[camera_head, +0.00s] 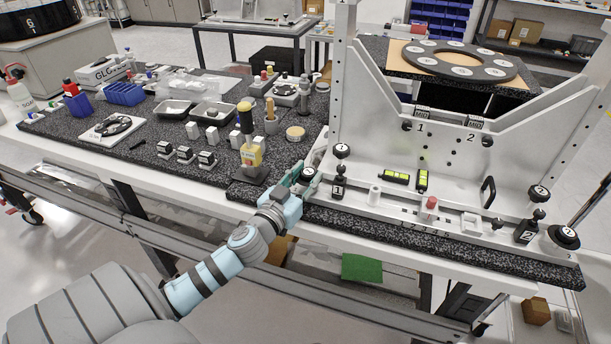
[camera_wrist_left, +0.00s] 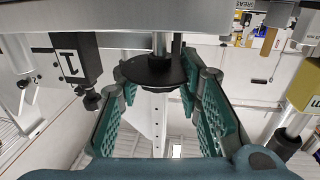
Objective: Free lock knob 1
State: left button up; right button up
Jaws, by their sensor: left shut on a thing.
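Lock knob 1 (camera_head: 309,173) is a round black knob at the near left corner of the silver mirror fixture (camera_head: 395,205). My left gripper (camera_head: 301,174) reaches it from the front left and is shut on it. In the left wrist view the black knob (camera_wrist_left: 155,72) sits between the two green padded fingers of the left gripper (camera_wrist_left: 160,90), below a metal shaft. The fingers partly cover the knob in the head view. A matching lock knob 2 (camera_head: 564,236) is at the fixture's right end. My right gripper is not in view.
A black block labelled 1 (camera_head: 338,190) with a small knob stands close right of the gripper. Small black-and-white blocks (camera_head: 186,153) and trays (camera_head: 173,109) fill the left worktop. Open floor lies in front.

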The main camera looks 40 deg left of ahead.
pick_arm(q)
jog(key=shift+d+n+g+y, duration=0.25)
jog(key=shift+n+y, duration=0.55)
jog(key=shift+y, duration=0.4)
jog(key=shift+f+n+g+y+b, duration=0.1)
jog(key=shift+n+g+y+b, duration=0.25)
jog(key=shift+n+y+b, duration=0.25)
jog(key=n+g+y+b, duration=0.2)
jog(key=y+b, duration=0.1)
jog(key=n+g+y+b, duration=0.2)
jog(key=y+b, duration=0.1)
jog(key=shift+w+d+f+n, duration=0.15)
jog(key=shift+w+d+n, duration=0.05)
jog(key=shift+n, duration=0.1)
jog(key=shift+r+n+g+y+b, duration=0.25)
jog(key=shift+n+g+y+b, duration=0.6)
jog(key=shift+b, duration=0.6)
jog(key=o, duration=1.1)
jog(key=shift+o, duration=0.2)
jog(key=shift+a, duration=0.1)
